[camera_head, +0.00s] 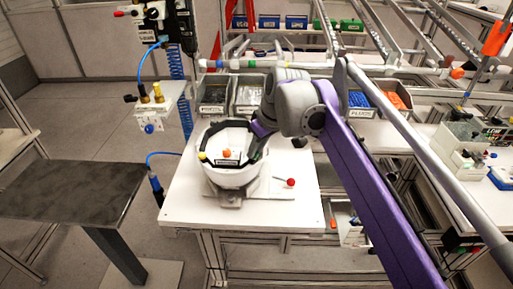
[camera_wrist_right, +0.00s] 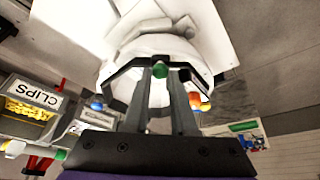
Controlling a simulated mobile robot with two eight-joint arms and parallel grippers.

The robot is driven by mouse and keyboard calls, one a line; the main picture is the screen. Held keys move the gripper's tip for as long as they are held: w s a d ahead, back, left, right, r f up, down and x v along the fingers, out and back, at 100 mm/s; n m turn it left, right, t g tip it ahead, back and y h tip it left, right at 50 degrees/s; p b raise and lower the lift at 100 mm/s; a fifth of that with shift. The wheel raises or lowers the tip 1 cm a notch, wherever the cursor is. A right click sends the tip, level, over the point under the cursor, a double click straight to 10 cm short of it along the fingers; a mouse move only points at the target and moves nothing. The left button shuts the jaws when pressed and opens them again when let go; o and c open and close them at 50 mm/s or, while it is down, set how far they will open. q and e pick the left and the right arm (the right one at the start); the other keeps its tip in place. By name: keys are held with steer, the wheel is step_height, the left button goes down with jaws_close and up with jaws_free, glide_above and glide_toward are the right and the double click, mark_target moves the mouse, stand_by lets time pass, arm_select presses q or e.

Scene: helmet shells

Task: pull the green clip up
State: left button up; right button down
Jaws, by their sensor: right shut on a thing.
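A white helmet shell (camera_head: 232,178) with a dark rim band sits in a fixture on the white table. My right gripper (camera_head: 257,150) reaches down to the right side of the shell's rim. In the right wrist view the shell (camera_wrist_right: 158,45) fills the upper middle. The two dark fingers of my right gripper (camera_wrist_right: 160,75) are shut on the green clip (camera_wrist_right: 159,71) at the band. The clip is mostly hidden by the gripper in the head view. My left gripper is out of view.
An orange piece (camera_head: 226,153) and a yellow one (camera_head: 202,156) show at the shell. A red knob (camera_head: 291,182) stands right of it. Grey bins (camera_head: 214,94) line the table's back. A dark table (camera_head: 70,195) is at the left.

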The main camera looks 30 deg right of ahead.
steer(key=shift+w+r, duration=0.15)
steer(key=c, duration=1)
jaws_free()
steer(key=shift+o, duration=1.4)
steer(key=shift+r, duration=0.1)
steer(key=v, duration=1)
steer(key=shift+s+r+p, duration=0.25)
steer(key=shift+s+p, duration=0.05)
